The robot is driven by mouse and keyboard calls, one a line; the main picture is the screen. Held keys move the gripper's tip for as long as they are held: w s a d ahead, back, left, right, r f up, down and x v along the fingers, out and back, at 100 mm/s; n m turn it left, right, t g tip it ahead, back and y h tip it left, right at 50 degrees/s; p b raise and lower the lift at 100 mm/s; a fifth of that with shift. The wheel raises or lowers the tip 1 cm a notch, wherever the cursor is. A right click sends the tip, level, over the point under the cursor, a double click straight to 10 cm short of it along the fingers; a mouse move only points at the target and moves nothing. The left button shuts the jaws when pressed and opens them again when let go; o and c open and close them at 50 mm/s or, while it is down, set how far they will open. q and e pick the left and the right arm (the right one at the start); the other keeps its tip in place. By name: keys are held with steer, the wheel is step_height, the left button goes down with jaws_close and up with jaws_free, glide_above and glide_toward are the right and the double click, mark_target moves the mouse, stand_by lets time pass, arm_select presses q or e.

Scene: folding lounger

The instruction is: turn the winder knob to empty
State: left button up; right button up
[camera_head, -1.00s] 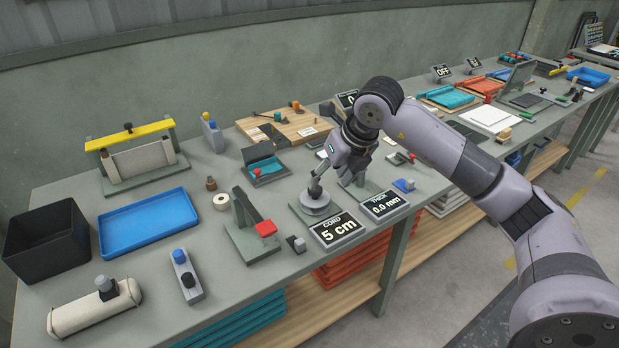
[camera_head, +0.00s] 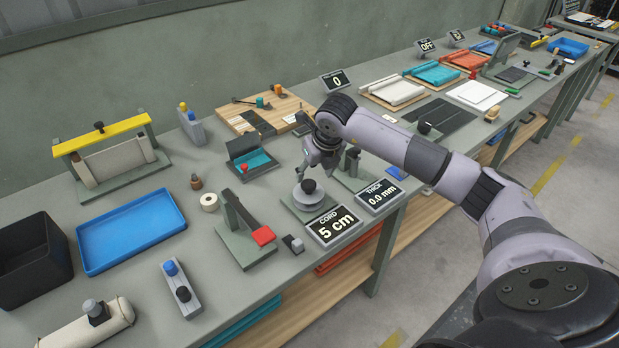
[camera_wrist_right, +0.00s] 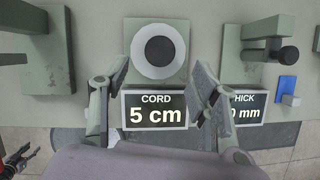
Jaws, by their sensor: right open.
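The winder is a pale round disc (camera_head: 308,197) on a grey-green base, with a dark round knob (camera_head: 308,186) on top. The right wrist view shows the disc (camera_wrist_right: 139,54) and knob (camera_wrist_right: 160,50) from above. A black display (camera_head: 334,225) in front reads "CORD 5 cm". My right gripper (camera_head: 315,172) is open just above the winder; in the wrist view its fingertips (camera_wrist_right: 160,66) are apart, on either side of the disc's near part, with nothing between them. A small dark gripper, seemingly my left (camera_wrist_right: 18,160), shows at the wrist view's lower left; its jaws are unclear.
A thickness gauge (camera_head: 352,170) with a "THICK 0.0 mm" display (camera_head: 380,196) stands close to the winder's right. A blue tray (camera_head: 130,231) lies farther left.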

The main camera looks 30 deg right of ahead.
mark_target(309, 184)
steer(key=p+x, duration=0.1)
steer(key=x, duration=0.4)
steer(key=shift+f, duration=0.3)
steer(key=shift+w+f, duration=0.25)
steer(key=shift+f, duration=0.15)
arm_select(q)
steer(key=shift+w+d+r, duration=0.1)
steer(key=shift+w+r, duration=0.6)
steer(key=shift+w, duration=0.2)
arm_select(e)
steer(key=c, duration=1.1)
steer(key=shift+c, duration=0.2)
